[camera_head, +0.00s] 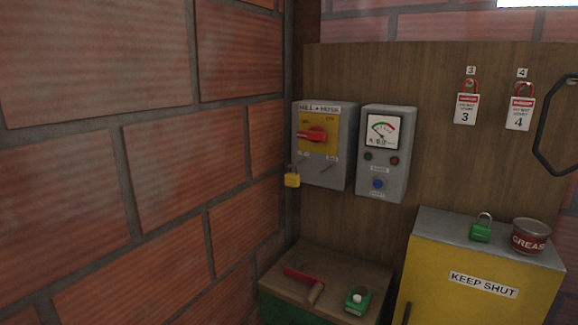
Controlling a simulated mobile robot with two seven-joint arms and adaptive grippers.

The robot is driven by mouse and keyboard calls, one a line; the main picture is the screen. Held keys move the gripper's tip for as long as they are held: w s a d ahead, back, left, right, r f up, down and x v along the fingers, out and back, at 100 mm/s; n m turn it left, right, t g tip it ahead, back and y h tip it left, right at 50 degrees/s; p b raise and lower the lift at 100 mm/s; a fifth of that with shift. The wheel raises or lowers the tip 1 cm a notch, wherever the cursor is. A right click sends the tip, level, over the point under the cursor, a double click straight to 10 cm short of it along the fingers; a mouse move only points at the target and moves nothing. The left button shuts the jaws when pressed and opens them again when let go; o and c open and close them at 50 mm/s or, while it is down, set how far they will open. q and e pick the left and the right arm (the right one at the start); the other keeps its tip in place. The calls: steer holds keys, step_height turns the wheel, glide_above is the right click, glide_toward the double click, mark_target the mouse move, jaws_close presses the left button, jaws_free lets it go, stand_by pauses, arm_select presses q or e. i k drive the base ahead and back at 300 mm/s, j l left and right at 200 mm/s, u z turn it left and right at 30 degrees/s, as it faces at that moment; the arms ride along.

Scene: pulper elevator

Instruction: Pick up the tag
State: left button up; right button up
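Two red-and-white danger tags hang from small hooks on the wooden board at the upper right. The left one is tag 3 (466,109), below a small label "3". The right one is tag 4 (519,114), below a small label "4". Each tag has a red loop at its top. They hang side by side, apart from each other. Neither of my grippers shows in the head view.
A grey switch box with a red handle (313,134) and a meter box (386,186) are on the board (440,62). A yellow padlock (292,180) hangs by the switch box. A yellow cabinet (450,260) bears a green padlock (481,231) and a grease tin (529,238). A brick wall fills the left.

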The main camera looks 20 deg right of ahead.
mark_target(467, 105)
steer(key=z, duration=1.65)
